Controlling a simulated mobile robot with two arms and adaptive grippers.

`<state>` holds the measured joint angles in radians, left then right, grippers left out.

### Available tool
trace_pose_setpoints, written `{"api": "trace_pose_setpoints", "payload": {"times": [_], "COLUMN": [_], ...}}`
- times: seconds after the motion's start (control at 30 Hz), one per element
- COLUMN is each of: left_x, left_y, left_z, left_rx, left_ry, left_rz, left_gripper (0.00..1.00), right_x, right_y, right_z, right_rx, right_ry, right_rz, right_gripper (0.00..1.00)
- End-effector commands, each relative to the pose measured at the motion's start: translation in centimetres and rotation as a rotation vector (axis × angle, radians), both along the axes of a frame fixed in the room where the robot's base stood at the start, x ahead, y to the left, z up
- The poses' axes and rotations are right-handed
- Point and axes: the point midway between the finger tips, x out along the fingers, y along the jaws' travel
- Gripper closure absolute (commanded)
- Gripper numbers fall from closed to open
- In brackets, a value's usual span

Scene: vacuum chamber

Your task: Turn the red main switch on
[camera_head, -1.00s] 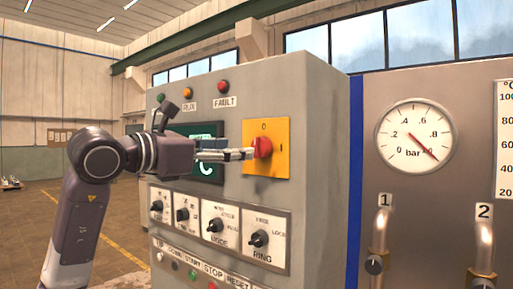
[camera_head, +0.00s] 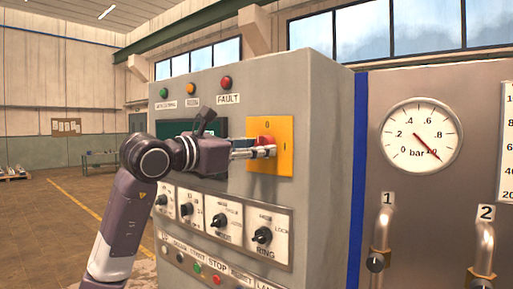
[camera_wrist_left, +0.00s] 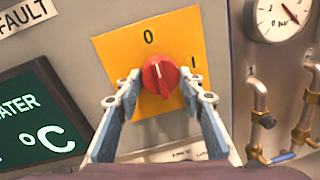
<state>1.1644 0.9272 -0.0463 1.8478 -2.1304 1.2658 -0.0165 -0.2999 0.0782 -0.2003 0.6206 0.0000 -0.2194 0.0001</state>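The red main switch (camera_wrist_left: 162,77) is a round knob on a yellow plate (camera_wrist_left: 118,43) marked 0 at the top and I at the right. Its pale pointer line points up, roughly toward the 0. In the head view the red switch (camera_head: 266,140) is partly hidden by my left gripper (camera_head: 267,151), which reaches in from the left. In the wrist view my left gripper (camera_wrist_left: 160,82) has its fingers apart, one on each side of the knob. Whether the fingertips touch the knob is unclear. My right gripper is not in view.
Above the switch are several indicator lamps, including a red FAULT lamp (camera_head: 226,82). Below it are rotary selectors, such as the RING knob (camera_head: 262,235), and a row of buttons. A dark display (camera_wrist_left: 40,120) lies left of the switch. A pressure gauge (camera_head: 421,135) and pipes stand at the right.

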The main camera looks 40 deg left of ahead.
Motion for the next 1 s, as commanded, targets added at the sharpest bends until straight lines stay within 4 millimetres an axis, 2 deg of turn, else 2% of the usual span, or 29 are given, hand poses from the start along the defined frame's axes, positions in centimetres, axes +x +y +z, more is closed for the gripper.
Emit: {"api": "trace_pose_setpoints", "payload": {"times": [0.03, 0.17, 0.57, 1.0], "left_x": [0.0, 0.0, 0.0, 0.0], "left_y": [0.0, 0.0, 0.1, 0.1], "left_z": [0.0, 0.0, 0.2, 0.5], "left_rx": [0.000, 0.000, 0.084, 0.452], "left_ry": [0.000, 0.000, -0.006, -0.035], "left_rz": [0.000, 0.000, 0.002, 0.003], "left_gripper": [0.75, 0.89, 0.89, 0.89], "right_x": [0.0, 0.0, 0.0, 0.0], "right_y": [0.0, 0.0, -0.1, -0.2], "right_z": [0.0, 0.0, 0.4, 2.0], "right_rx": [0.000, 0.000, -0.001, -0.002], "right_ry": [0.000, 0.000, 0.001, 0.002], "right_rz": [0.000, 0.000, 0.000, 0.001], "right_gripper": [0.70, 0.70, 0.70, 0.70]}}
